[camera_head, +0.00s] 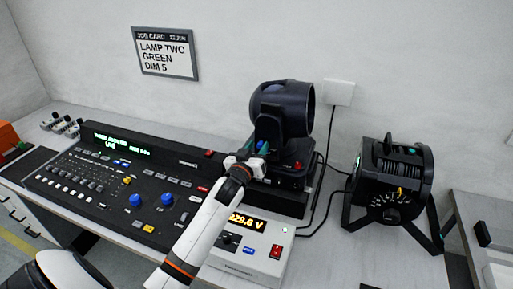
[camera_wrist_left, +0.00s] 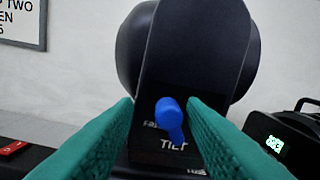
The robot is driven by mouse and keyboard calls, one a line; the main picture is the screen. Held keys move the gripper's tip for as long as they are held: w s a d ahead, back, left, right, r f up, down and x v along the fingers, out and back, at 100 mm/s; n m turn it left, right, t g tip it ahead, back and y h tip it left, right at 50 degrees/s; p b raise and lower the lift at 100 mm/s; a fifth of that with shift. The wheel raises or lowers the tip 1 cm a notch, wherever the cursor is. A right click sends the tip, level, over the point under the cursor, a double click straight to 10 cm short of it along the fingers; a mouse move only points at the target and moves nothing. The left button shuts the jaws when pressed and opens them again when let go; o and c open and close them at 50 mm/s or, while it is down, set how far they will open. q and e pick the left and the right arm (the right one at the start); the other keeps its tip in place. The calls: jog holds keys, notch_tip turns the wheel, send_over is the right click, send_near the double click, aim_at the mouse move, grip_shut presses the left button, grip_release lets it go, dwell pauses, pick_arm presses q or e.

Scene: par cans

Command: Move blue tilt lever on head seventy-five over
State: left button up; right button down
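The blue tilt lever (camera_wrist_left: 170,115) shows in the left wrist view on the dark yoke arm of the moving head, above a label reading TILT. Its round knob faces the camera. The black moving head (camera_head: 283,108) stands on its base at the middle of the head view. My left gripper (camera_head: 262,148) is in front of the yoke. In the left wrist view its two green fingers (camera_wrist_left: 162,128) are apart, one on each side of the lever, with visible gaps. Whether the fingertips reach the lever's depth cannot be told. My right gripper is not in view.
A lighting console (camera_head: 110,175) lies to the left. A power unit reading 229.6 V (camera_head: 250,245) sits in front of the head. A job card (camera_head: 165,53) hangs on the wall.

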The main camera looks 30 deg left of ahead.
pick_arm(q)
jog(key=shift+c, duration=0.5)
jog(key=shift+d, duration=0.1)
grip_shut()
jog(key=shift+m, duration=0.3)
jog(key=m, duration=0.2)
jog(key=shift+w+d+r+m+p, duration=0.1)
jog(key=shift+d+r+m+p, duration=0.05)
jog(key=shift+d+m+p, duration=0.2)
jog(key=shift+w+d+m+p, duration=0.1)
jog(key=shift+d+m, duration=0.2)
jog(key=shift+m, duration=1.15)
jog(key=shift+w+d+m+p, duration=0.15)
jog(key=shift+d+m, duration=0.15)
jog(key=shift+m, duration=1.15)
jog(key=shift+d+m+p, duration=0.1)
jog(key=shift+d+m, duration=0.2)
jog(key=shift+m, duration=1.15)
